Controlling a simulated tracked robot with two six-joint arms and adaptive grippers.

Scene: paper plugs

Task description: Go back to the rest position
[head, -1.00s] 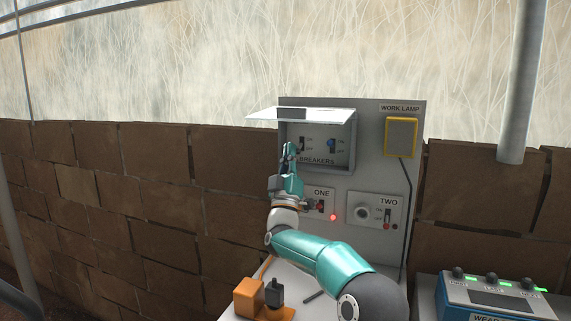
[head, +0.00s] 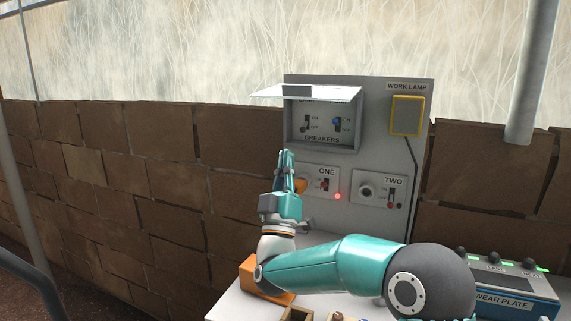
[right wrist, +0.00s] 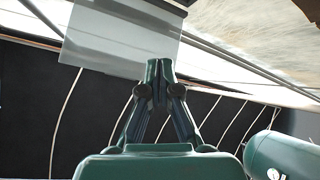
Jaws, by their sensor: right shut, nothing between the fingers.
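My right gripper (head: 287,154) is shut and empty, pointing up in front of the lower left edge of the grey panel (head: 400,150). It also shows shut in the right wrist view (right wrist: 159,65), with a pale translucent sheet (right wrist: 120,40) beyond it. My left gripper is not in view. The breaker box (head: 322,126) is above and right of my right gripper, its lid (head: 322,92) raised. An orange piece (head: 300,186) shows at outlet ONE, partly hidden by the gripper.
Outlet TWO (head: 380,190) and a yellow-framed work lamp (head: 407,115) are on the panel. A red light (head: 337,196) glows beside ONE. An orange block (head: 258,282) is partly behind my arm. A blue device (head: 515,290) stands at the right. A brick wall (head: 130,190) is behind.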

